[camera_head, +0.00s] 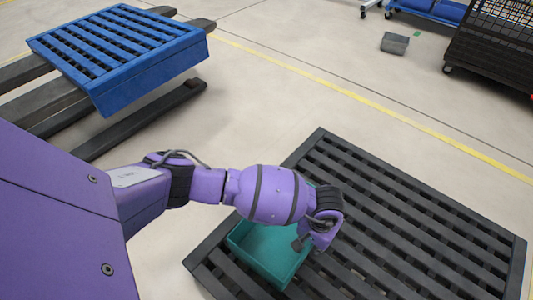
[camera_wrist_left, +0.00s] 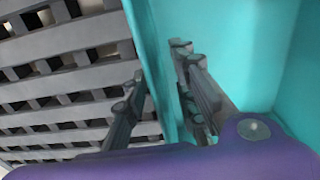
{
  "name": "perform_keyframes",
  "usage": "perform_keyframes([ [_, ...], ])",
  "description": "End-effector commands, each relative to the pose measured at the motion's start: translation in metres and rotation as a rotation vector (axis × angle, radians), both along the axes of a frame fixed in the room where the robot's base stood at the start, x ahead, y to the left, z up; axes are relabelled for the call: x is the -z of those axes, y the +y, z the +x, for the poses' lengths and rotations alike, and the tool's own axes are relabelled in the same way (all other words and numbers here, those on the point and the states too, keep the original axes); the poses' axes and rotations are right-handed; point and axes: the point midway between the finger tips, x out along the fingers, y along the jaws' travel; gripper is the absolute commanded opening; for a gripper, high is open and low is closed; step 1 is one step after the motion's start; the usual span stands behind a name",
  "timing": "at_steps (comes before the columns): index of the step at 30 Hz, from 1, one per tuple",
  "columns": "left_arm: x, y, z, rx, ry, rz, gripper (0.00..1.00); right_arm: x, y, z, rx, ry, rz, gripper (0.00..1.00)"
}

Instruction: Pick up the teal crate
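The teal crate (camera_head: 268,252) sits on a black slatted pallet (camera_head: 440,216), near the pallet's left corner. My left arm reaches over it and hides part of its far side. My left gripper (camera_head: 300,243) points down at the crate's right wall. In the left wrist view the fingers (camera_wrist_left: 160,62) straddle the wall of the teal crate (camera_wrist_left: 240,50): one finger is outside over the slats, the other inside. They stand apart with small gaps beside the wall, so the gripper looks open. The crate looks empty where it shows. My right gripper is out of view.
A blue pallet (camera_head: 125,45) rests on dark forks (camera_head: 140,122) at the upper left. The floor between the pallets is clear.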

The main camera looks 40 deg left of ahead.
Motion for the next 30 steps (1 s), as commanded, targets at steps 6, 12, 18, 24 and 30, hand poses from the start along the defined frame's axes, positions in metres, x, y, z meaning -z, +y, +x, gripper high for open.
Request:
perform_keyframes([
  [6,0.002,0.000,0.000,0.000,0.000,0.000,0.26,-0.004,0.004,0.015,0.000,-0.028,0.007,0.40],
  [12,0.002,0.000,0.000,-0.001,0.000,0.000,0.02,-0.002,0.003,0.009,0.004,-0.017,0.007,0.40],
  [18,0.002,0.000,0.000,-0.001,-0.001,-0.001,0.00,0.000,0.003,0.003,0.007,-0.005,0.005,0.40],
  [24,0.001,0.000,0.001,-0.001,-0.003,-0.001,0.00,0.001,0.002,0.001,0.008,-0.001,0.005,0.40],
  [30,0.000,0.000,0.002,0.000,-0.004,-0.001,0.00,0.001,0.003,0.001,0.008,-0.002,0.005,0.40],
])
